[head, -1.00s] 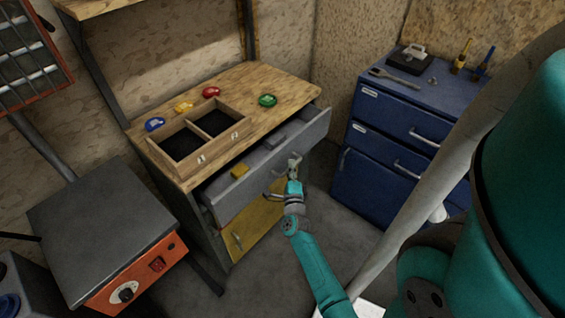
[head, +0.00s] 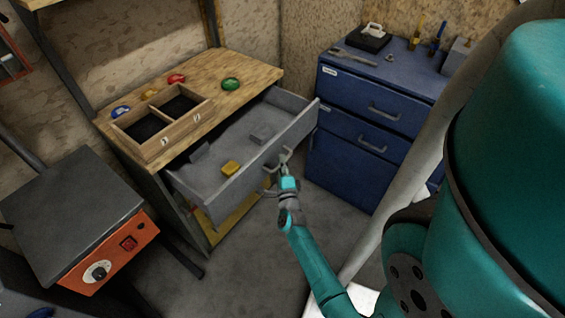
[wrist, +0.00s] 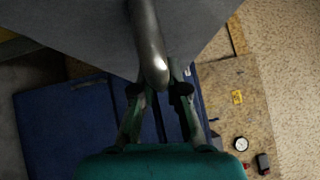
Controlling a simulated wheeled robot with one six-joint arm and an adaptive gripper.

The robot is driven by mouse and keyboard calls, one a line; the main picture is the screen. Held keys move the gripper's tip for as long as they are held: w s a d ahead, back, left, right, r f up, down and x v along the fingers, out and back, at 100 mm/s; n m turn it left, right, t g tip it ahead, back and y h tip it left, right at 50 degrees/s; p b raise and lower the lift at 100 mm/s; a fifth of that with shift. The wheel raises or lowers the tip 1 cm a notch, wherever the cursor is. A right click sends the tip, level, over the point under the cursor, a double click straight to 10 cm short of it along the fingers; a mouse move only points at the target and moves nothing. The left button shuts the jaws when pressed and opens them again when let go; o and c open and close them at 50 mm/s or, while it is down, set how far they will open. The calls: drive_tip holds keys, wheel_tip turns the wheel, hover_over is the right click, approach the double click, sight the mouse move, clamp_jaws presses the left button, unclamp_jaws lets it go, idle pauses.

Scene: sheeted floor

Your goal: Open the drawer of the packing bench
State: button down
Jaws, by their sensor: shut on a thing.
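The packing bench (head: 235,72) stands at the left centre in the head view, with a wooden top. Its grey drawer (head: 232,186) is pulled well out, and its inside shows. My gripper (head: 277,176) is at the drawer's front and is shut on the drawer handle. In the wrist view the metal handle bar (wrist: 149,50) runs between my gripper's fingers (wrist: 160,92).
A two-part wooden box (head: 163,143) and several coloured items, one a green one (head: 230,84), sit on the bench top. A blue cabinet (head: 366,110) stands at the right. An orange and grey machine (head: 110,258) stands at the left. Grey floor (head: 255,270) is clear in front.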

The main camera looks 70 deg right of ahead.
drive_tip(key=c, duration=1.2)
unclamp_jaws()
drive_tip(key=shift+a, duration=0.1)
drive_tip(key=v, duration=1.2)
